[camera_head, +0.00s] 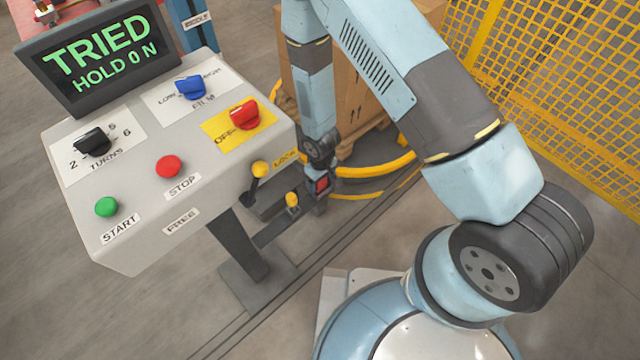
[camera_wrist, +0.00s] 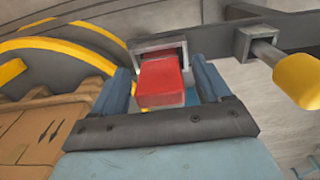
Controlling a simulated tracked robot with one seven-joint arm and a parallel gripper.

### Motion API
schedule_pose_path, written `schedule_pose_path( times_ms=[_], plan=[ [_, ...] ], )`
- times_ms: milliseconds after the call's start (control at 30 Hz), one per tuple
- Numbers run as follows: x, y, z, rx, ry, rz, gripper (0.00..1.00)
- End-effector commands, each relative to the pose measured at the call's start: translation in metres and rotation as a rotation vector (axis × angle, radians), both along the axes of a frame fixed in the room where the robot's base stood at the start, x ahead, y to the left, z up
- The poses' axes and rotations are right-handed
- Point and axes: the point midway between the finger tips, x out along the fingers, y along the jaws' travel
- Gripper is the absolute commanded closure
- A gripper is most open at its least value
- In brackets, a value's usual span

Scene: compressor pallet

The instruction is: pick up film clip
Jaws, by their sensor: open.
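A red block, which looks like the film clip (camera_wrist: 163,82), sits in a dark grey bracket (camera_wrist: 150,44) in the wrist view. In the head view the red clip (camera_head: 322,185) shows small, low below the arm. My gripper (camera_wrist: 162,92) is open, with one finger on each side of the red clip. The fingers look apart from its sides, but I cannot tell the exact gap. In the head view my gripper (camera_head: 320,152) points down at the clip and its fingers are hard to make out.
A yellow-knobbed lever (camera_wrist: 297,78) stands close to the right of the clip. The control console (camera_head: 170,170) with knobs and buttons is at left. A yellow curved rail (camera_head: 375,168) and cardboard boxes (camera_head: 350,105) are behind my gripper. A yellow mesh fence (camera_head: 570,90) is at right.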

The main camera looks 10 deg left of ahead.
Motion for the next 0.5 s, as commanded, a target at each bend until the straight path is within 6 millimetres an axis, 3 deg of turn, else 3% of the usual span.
schedule_pose_path(
  times_ms=[67,500],
  plan=[
    [0.0001,-0.0001,0.0002,0.000,0.000,0.000,0.24],
    [0.0002,-0.0001,0.0004,0.000,0.000,0.000,0.67]
  ],
)
